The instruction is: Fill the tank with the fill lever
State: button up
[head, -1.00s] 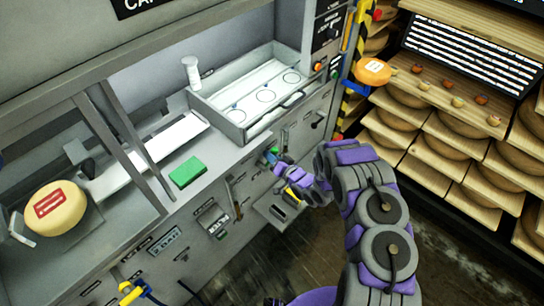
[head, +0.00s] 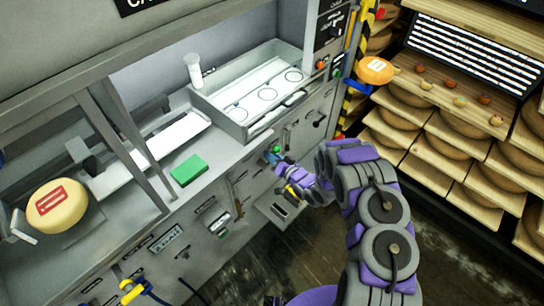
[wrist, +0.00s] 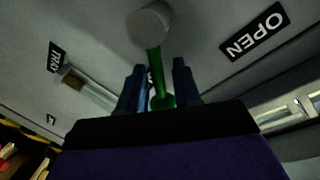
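A green lever (wrist: 156,72) with a round grey end (wrist: 150,25) stands on the grey machine front in the wrist view. My gripper (wrist: 157,84) has its two blue fingers on either side of the lever, with gaps showing, so it looks open around it. A label behind the lever is mostly hidden. In the head view my gripper (head: 271,158) is at the machine's front panel, by a small green part (head: 279,150). No view clearly shows a tank or its fill level.
A grey basin (head: 238,127) with rings inside is on the counter above. A green block (head: 188,170) and a cheese wheel (head: 57,203) stand left. An OPEN label (wrist: 253,31) and a slotted fitting (wrist: 90,88) flank the lever. Cheese shelves (head: 460,130) stand at right.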

jog(key=p+v, duration=0.1)
jog(key=v, duration=1.6)
jog(key=shift+d, duration=0.1)
